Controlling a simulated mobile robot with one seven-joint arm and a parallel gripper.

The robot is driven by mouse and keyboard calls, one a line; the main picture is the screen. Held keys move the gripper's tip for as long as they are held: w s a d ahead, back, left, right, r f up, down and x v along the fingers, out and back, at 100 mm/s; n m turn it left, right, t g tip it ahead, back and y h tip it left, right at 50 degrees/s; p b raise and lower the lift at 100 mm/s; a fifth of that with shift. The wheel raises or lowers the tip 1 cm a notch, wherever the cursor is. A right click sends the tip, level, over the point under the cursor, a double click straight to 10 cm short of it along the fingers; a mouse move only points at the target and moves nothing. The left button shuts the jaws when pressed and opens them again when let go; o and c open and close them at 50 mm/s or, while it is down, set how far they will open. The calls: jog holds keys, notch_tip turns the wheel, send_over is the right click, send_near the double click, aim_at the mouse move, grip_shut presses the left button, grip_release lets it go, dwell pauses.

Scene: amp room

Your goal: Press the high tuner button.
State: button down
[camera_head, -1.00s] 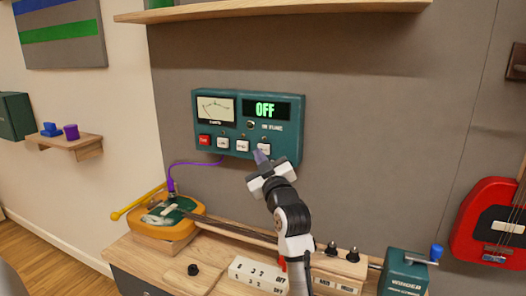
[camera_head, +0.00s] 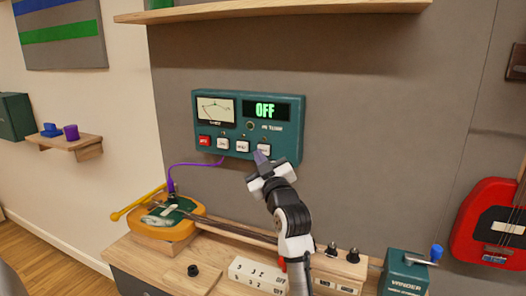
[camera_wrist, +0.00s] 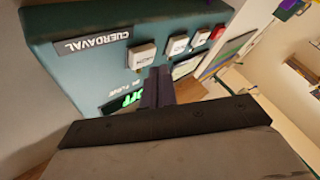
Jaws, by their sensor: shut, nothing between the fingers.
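The teal tuner unit (camera_head: 228,123) is mounted on the grey wall. Its display (camera_head: 266,110) reads OFF in green. Along its lower edge are a red button (camera_head: 204,141) and three white buttons. Their labels are too small to read, so I cannot tell which is high. My gripper (camera_head: 260,156) is shut and empty, its tips just below the rightmost white button (camera_head: 264,149). In the wrist view, the closed fingers (camera_wrist: 157,82) point at the panel beside the nearest white button (camera_wrist: 141,56). I cannot tell if they touch it.
A purple cable (camera_head: 195,163) runs from the unit to an orange and green instrument (camera_head: 165,222) on the wooden bench below. A white switch block (camera_head: 258,274) and a teal winder box (camera_head: 403,274) stand on the bench. A shelf (camera_head: 270,10) hangs above.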

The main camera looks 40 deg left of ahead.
jog(key=shift+w, duration=0.1)
dwell(0.7)
jog(key=shift+w+a, duration=0.1)
jog(key=shift+w, duration=0.25)
jog(key=shift+w+a+b, duration=0.1)
jog(key=shift+w+b, duration=0.3)
dwell(0.6)
jog(key=shift+s, duration=0.1)
jog(key=shift+s+d, duration=0.2)
jog(key=shift+s, duration=0.55)
jog(key=s, duration=0.2)
jog(key=s+d, duration=0.1)
jog(key=s, duration=0.2)
jog(key=shift+d, duration=0.1)
dwell(0.3)
jog(key=shift+w, duration=0.1)
dwell(0.6)
